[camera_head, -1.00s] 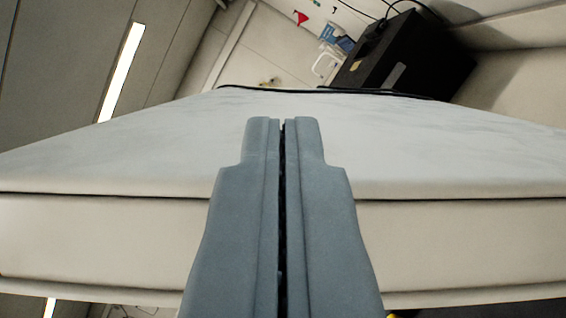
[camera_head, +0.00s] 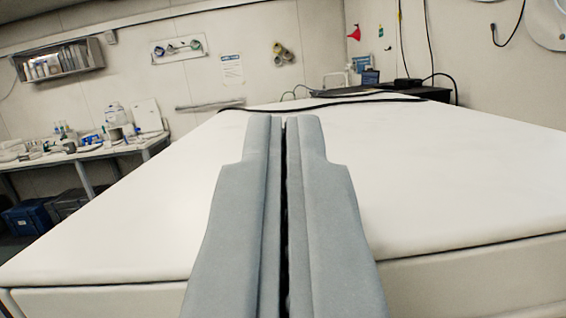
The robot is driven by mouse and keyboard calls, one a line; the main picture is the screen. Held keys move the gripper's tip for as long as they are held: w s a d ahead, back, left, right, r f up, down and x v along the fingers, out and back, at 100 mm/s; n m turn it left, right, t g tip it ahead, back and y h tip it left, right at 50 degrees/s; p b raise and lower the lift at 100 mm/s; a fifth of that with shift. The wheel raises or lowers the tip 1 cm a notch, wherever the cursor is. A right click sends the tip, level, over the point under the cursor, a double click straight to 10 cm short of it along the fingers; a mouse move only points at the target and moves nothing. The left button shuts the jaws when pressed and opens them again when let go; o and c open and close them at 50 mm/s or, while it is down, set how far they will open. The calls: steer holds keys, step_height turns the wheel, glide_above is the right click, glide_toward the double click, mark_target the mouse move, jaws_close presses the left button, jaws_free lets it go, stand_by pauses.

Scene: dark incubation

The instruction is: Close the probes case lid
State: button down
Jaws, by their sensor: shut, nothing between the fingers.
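My gripper (camera_head: 284,125) is shut and empty, its two grey fingers side by side in the middle of the view. It is in front of and over a wide white box-like top (camera_head: 420,180) with a seam along its near edge. I cannot tell whether this white top is part of the probes case. No open lid and no probes can be made out.
A black cable (camera_head: 330,104) lies across the far edge of the white top. A dark box (camera_head: 425,93) stands behind it. At left is a bench (camera_head: 90,152) with bottles and clutter, with blue bins (camera_head: 28,217) underneath. A shelf (camera_head: 58,60) hangs on the wall.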

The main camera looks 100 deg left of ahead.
steer(key=shift+n, duration=0.3)
steer(key=shift+s+f, duration=0.2)
steer(key=shift+f, duration=0.45)
steer(key=shift+s+f, duration=0.25)
steer(key=shift+f, duration=0.45)
steer(key=shift+s+f, duration=0.2)
steer(key=shift+f, duration=0.45)
steer(key=shift+f, duration=0.15)
step_height(320, 180, up, 4)
steer(key=r, duration=0.1)
steer(key=v, duration=1)
